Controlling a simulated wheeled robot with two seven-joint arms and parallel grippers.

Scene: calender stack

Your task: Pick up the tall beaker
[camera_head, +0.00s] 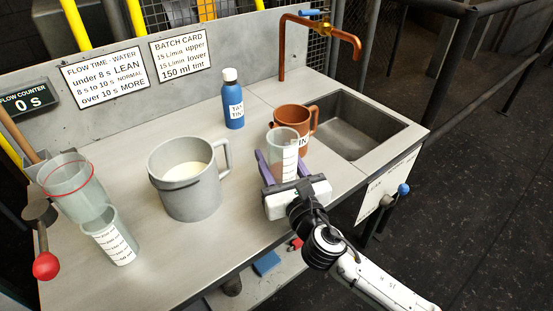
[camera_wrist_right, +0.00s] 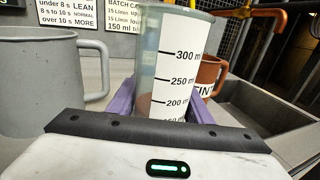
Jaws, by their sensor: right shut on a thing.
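A clear graduated tall beaker (camera_head: 284,143) stands upright at the right of the bench, in front of the brown mug. My right gripper (camera_head: 278,168) is shut on it, with a purple finger on either side. In the right wrist view the beaker (camera_wrist_right: 172,65) shows a white scale with marks up to 300 ml. Its base is hidden behind the gripper, so I cannot tell whether it touches the bench. My left gripper is not in view.
A grey jug (camera_head: 186,181) with pale liquid stands left of the beaker. The brown mug (camera_head: 310,122) is close behind it, near the sink (camera_head: 350,130). A blue bottle (camera_head: 232,103) stands farther back. Another graduated beaker (camera_head: 110,237) sits below a red-ringed clear cup (camera_head: 70,190).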

